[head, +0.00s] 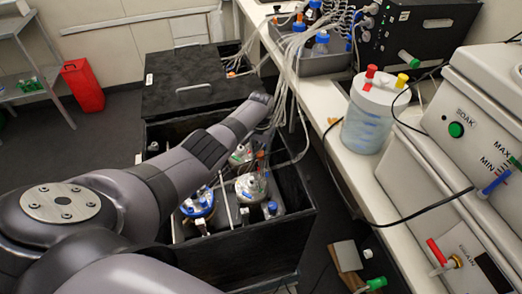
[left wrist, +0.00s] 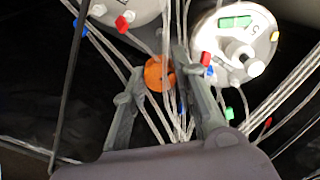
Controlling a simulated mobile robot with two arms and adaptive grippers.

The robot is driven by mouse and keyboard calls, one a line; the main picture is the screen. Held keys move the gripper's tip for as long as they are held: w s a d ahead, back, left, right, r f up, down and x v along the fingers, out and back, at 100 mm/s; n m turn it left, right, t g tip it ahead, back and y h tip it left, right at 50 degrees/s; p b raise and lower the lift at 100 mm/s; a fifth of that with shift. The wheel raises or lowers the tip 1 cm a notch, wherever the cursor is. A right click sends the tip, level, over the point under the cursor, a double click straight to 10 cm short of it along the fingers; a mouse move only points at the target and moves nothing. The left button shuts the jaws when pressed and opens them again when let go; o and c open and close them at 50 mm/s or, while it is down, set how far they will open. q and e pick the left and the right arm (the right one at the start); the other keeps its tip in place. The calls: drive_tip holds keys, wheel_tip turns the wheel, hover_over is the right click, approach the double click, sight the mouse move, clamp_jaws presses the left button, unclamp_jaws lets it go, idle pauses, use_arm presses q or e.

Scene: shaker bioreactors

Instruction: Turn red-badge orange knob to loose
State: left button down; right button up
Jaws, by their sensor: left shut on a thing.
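In the left wrist view my left gripper (left wrist: 158,74) is closed around an orange knob (left wrist: 158,73), which sits between the two fingers. Clear tubes run past and in front of the knob and partly cover it. A red badge (left wrist: 205,58) shows on the pale round vessel lid (left wrist: 240,45) just right of the fingers. Another red tag (left wrist: 122,24) is on the pale lid (left wrist: 128,8) at upper left. In the head view my left arm reaches over the dark open box and its gripper is hard to make out. My right gripper is in neither view.
The dark open box (head: 292,255) holds several vessels, including a blue-topped one (head: 198,203) and a white-topped one (head: 250,187). Tubes rise to bottles on the bench (head: 338,100). A white jar (head: 368,115) stands there. A red bin (head: 82,85) is on the floor.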

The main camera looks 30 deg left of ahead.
use_arm(q)
drive_tip(key=shift+n+p, duration=0.4)
drive_tip(key=shift+n, duration=1.5)
drive_tip(key=c, duration=1.3)
unclamp_jaws()
wheel_tip(320, 180, up, 12)
